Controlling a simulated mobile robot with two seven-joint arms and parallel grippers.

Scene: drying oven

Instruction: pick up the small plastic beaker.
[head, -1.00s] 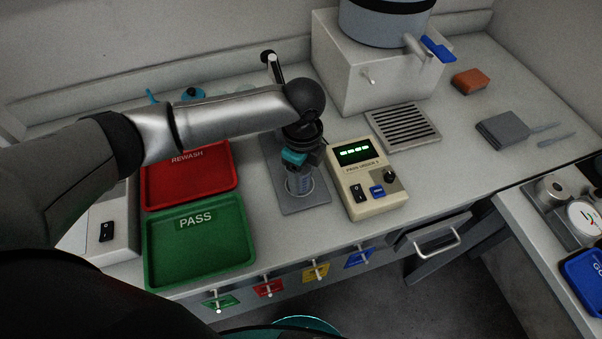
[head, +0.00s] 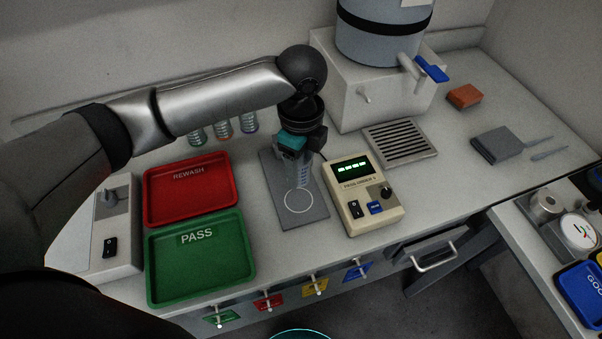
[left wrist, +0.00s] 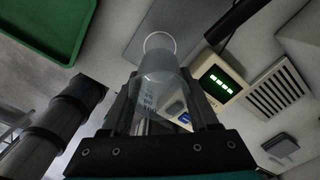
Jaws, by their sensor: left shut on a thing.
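The small plastic beaker (head: 302,172) is clear with blue markings. It hangs upright in my left gripper (head: 301,158), above the grey plate (head: 284,188) with a white ring on it. In the left wrist view the beaker (left wrist: 157,84) sits between the two dark fingers of the left gripper (left wrist: 160,105), which are shut on it. The white ring shows beyond the beaker's far end. My right gripper is not in view.
A cream meter (head: 362,200) with a green display stands just right of the plate. Red (head: 190,196) and green (head: 201,258) trays lie to the left. Several small bottles (head: 222,130) stand behind the arm. A drain grille (head: 400,142) is at the back right.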

